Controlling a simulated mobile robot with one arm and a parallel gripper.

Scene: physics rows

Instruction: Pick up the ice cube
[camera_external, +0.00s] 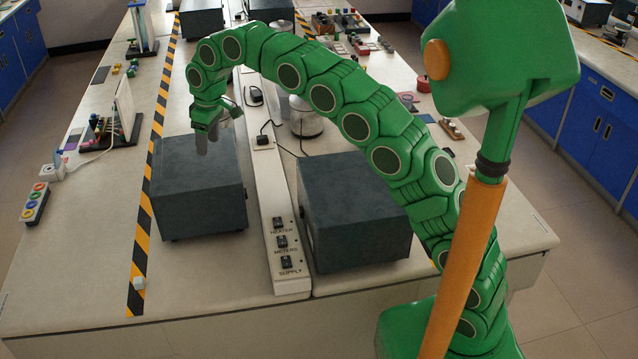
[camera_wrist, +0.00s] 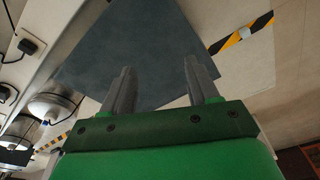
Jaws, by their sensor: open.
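The ice cube (camera_external: 139,283) is a small, pale, whitish cube near the front left of the bench, on the black-and-yellow striped tape. In the wrist view it appears as a small light cube (camera_wrist: 245,33) on the tape at the upper right. My gripper (camera_external: 205,145) is in the air above the left dark box, up and to the right of the cube and well apart from it. In the wrist view, my gripper's two grey fingers (camera_wrist: 160,66) are spread with nothing between them.
A dark grey box (camera_external: 200,200) stands just right of the tape, and another box (camera_external: 355,225) stands right of the white socket strip (camera_external: 283,240). A button panel (camera_external: 35,203) lies at the left. The bench around the cube is clear.

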